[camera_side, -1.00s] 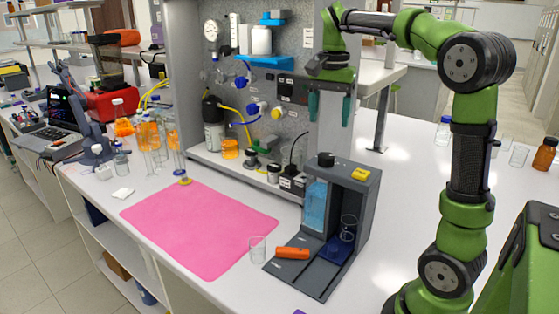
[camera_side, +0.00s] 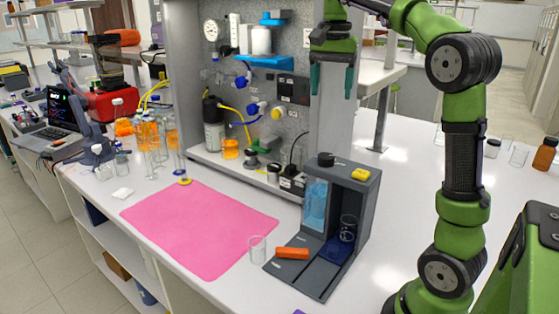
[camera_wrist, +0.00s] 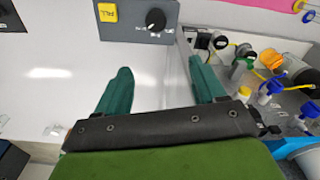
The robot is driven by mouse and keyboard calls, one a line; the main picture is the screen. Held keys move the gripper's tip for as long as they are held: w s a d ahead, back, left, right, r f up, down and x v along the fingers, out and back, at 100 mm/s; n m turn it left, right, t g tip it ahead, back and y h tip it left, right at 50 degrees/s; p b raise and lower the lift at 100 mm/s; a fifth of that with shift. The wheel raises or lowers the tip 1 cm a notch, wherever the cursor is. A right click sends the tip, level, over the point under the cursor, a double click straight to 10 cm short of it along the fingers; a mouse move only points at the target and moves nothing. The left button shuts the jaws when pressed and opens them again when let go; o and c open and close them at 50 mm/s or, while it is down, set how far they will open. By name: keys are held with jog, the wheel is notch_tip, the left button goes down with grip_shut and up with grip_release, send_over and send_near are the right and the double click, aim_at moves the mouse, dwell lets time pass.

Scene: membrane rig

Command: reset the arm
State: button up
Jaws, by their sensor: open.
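My gripper (camera_side: 331,80) hangs high above the bench, with its two teal fingers pointing down and spread apart. It is open and empty, above and behind the grey dispenser rig (camera_side: 368,190). In the wrist view the two teal fingers also show apart (camera_wrist: 158,88), with bare white bench between them. The rig's top with its black knob (camera_wrist: 155,19) and yellow FILL button (camera_wrist: 107,12) lies at the upper edge of that view.
A glass beaker (camera_side: 257,249) stands beside the rig, and another (camera_side: 347,228) stands in it. An orange block (camera_side: 292,253) lies on the rig's base. A pink mat (camera_side: 200,228) covers the bench at left. A pegboard panel (camera_side: 290,50) with bottles and valves stands behind.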

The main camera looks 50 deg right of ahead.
jog(key=s+a+f+n+t+y, duration=0.1)
jog(key=s+a+f+n+t, duration=0.1)
jog(key=a, duration=0.5)
jog(key=s+a+f+n+t, duration=0.2)
jog(key=s+a+f+n, duration=0.2)
jog(key=a+f+n, duration=0.1)
jog(key=s+a+f+n+t+y, duration=0.1)
jog(key=s+a+f+n+t, duration=0.2)
jog(key=a+f, duration=0.4)
jog(key=shift+s+a+f+n+y, duration=0.15)
jog(key=shift+s+a+n+y, duration=0.2)
jog(key=shift+a, duration=0.45)
